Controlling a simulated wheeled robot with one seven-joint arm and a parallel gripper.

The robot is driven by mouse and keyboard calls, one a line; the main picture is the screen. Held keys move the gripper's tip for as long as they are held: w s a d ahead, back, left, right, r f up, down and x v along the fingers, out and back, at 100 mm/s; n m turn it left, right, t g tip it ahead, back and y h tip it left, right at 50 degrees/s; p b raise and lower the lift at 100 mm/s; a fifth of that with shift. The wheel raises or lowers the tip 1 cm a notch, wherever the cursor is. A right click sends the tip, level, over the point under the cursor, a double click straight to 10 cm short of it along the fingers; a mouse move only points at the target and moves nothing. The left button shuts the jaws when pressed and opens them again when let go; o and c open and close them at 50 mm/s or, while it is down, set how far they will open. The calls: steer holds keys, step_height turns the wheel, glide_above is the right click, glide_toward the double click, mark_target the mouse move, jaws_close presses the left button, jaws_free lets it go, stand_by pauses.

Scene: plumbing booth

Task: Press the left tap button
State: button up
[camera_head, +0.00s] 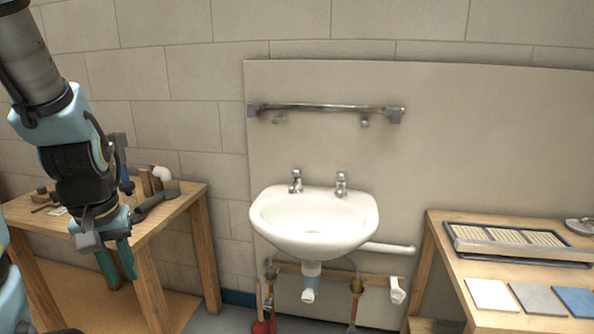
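The left tap (296,181) is a small chrome tap at the back left of the white sink (276,226). Its button is the top of the tap, too small to make out in detail. A matching right tap (341,183) stands at the back right of the sink. My gripper (123,281) hangs at the left, in front of the left wooden table, with its green fingers pointing down. The fingers are apart, with nothing seen between them. It is well to the left of the sink and touches neither tap.
A wooden table (178,208) with tools stands at the left. Another wooden table (446,264) at the right bears a tray (470,250) and several tiles. A metal rail (325,107) runs above the taps. Pipes (357,287) sit below the sink. The space above the basin is clear.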

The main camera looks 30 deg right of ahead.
jaws_close()
stand_by(1.0)
